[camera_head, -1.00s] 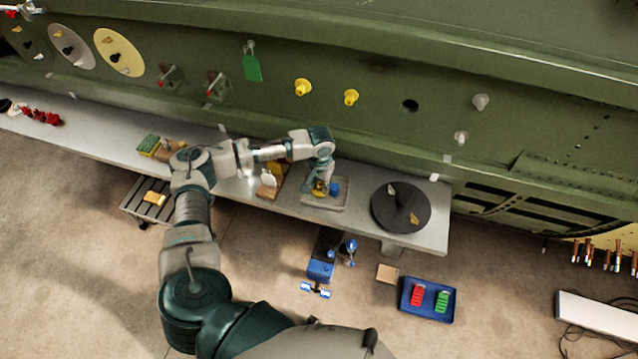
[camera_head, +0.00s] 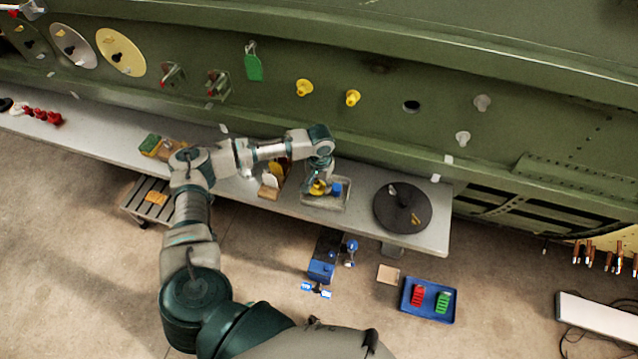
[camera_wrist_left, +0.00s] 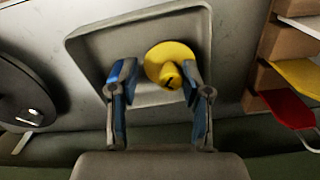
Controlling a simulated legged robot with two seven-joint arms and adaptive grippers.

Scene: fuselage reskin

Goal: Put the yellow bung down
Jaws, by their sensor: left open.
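The yellow bung (camera_head: 317,188) rests in a shallow grey tray (camera_head: 345,205) on the bench. The left wrist view shows the bung (camera_wrist_left: 170,62) with its round flange against the floor of the tray (camera_wrist_left: 150,101) and its narrower end facing me. My left gripper (camera_wrist_left: 156,76) is open over the tray, its blue-padded fingers apart. The bung is nearer the right-hand finger in that view; I cannot tell whether they touch. In the head view my left gripper (camera_head: 327,184) partly hides the bung. My right gripper is not in view.
A dark round disc (camera_head: 385,222) lies on the bench right of the tray. A brown holder (camera_head: 270,190) with yellow and white pieces stands left of it. Two other yellow bungs (camera_head: 304,88) (camera_head: 353,97) sit in the green fuselage skin (camera_head: 430,75) behind.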

